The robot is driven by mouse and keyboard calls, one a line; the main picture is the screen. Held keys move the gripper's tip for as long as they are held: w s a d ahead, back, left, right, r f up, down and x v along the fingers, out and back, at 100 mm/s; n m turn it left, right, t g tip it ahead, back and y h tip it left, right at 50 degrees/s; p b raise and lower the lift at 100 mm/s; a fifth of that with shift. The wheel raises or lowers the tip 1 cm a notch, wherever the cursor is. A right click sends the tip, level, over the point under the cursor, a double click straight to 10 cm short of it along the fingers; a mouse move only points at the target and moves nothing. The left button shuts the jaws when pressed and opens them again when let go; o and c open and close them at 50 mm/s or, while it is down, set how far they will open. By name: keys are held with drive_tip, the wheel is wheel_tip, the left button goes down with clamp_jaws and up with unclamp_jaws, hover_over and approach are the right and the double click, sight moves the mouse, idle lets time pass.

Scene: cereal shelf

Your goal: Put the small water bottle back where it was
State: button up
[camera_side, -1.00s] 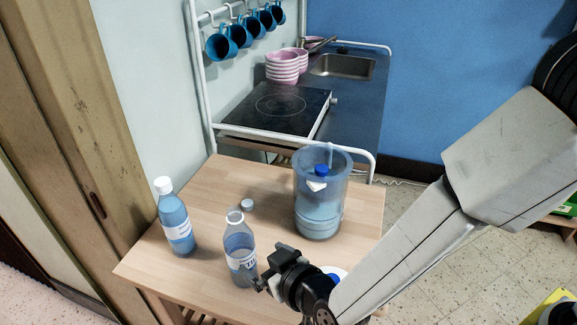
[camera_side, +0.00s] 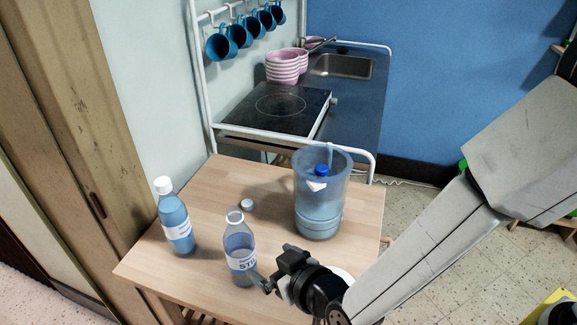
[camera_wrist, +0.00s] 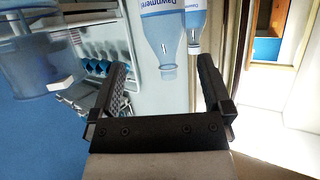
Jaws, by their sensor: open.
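A clear, uncapped bottle (camera_side: 239,258) with a white label stands upright near the table's front edge. A similar bottle with a white cap (camera_side: 175,222) stands upright to its left. I cannot tell from size alone which is the small water bottle. My gripper (camera_side: 268,286) is open and empty, just right of the uncapped bottle and apart from it. In the wrist view my gripper (camera_wrist: 162,75) shows two spread fingers with nothing between them.
A loose white cap (camera_side: 247,205) lies behind the uncapped bottle. A white rim shows partly hidden behind my gripper. The wooden table (camera_side: 205,190) is clear towards the back left.

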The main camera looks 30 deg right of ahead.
drive_tip(key=d+r+m+g+h, duration=0.15)
drive_tip(key=d+g, duration=0.55)
drive_tip(key=d, duration=1.6)
drive_tip(key=s+d+m+g+h, duration=0.1)
drive_tip(key=s+d+g, duration=0.2)
drive_tip(key=s+d, duration=0.4)
drive_tip(key=d, duration=0.2)
drive_tip(key=shift+s+d+h, duration=0.15)
drive_tip(key=shift+d+h, duration=0.2)
